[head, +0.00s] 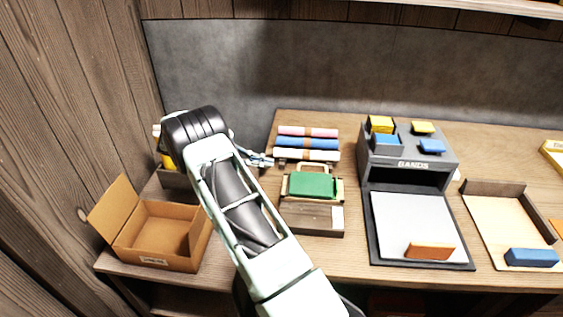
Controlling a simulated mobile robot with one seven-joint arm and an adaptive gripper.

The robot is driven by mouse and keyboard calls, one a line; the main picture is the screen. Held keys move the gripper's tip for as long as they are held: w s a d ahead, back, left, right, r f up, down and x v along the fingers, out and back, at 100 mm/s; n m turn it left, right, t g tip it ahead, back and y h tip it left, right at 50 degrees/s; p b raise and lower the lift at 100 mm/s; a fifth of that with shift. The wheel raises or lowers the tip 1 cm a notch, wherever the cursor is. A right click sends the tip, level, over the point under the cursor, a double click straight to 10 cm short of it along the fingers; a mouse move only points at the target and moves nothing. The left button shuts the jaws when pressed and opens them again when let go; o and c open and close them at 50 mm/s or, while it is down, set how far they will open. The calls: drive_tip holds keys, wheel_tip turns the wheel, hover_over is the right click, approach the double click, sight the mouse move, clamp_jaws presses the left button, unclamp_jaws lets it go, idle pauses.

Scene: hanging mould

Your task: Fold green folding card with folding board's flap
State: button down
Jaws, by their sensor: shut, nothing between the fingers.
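The green folding card (313,185) lies on the folding board (305,217), on the workbench right of my arm. The board is wooden, with a grey-brown front part and a pale patch at its right front. A light wooden handle-like loop (309,167) shows behind the card. I cannot tell the flap's exact position. My gripper (266,159) is small in the view, left of the board's back edge and near the rolled bundles. It is shut and empty, apart from the card. My arm hides part of the bench left of the board.
Rolled pink, blue and white bundles (307,144) lie behind the board. An open cardboard box (165,228) stands at left. A grey BANDS unit (409,160) with a light pad (415,222) and orange block (430,251) stands at right. A tray (497,215) holds a blue block (531,257).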

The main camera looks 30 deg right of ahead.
drive_tip(key=x, duration=0.8)
drive_tip(key=shift+s+d, duration=0.15)
drive_tip(key=shift+d, duration=0.05)
drive_tip(key=shift+s+r+p, duration=0.4)
drive_tip(key=shift+s+r, duration=0.35)
drive_tip(key=shift+r, duration=0.3)
drive_tip(key=shift+s+a+r, duration=0.2)
drive_tip(key=shift+s+r, duration=0.1)
drive_tip(key=shift+r, duration=0.15)
drive_tip(key=shift+r, duration=0.1)
